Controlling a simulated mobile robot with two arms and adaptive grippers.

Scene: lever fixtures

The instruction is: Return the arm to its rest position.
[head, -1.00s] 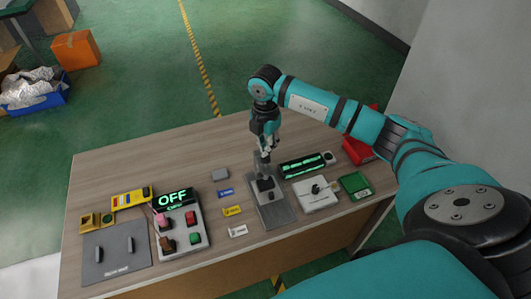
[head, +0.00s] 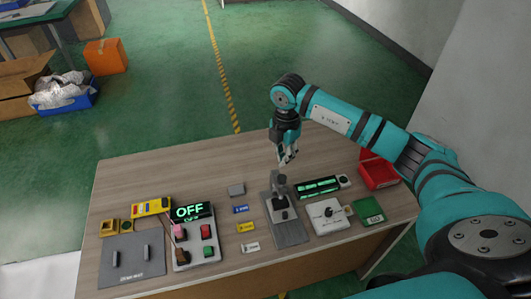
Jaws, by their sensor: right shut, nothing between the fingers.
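My right gripper (head: 287,159) is shut and empty. It hangs fingers-down from my teal right arm (head: 365,132), just above and behind the grey lever fixture (head: 291,233). A small gap seems to lie between the fingertips and the fixture's upright post (head: 277,182). The fixture is a grey plate with a dark block (head: 281,203) on it. My left gripper is not in view.
Left on the wooden table (head: 150,178) are a panel with a green "OFF" display (head: 190,211) and a grey mat with handles (head: 132,262). To the right are a green display (head: 318,188), a white knob box (head: 328,216), a green box (head: 368,212) and a red bin (head: 378,172).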

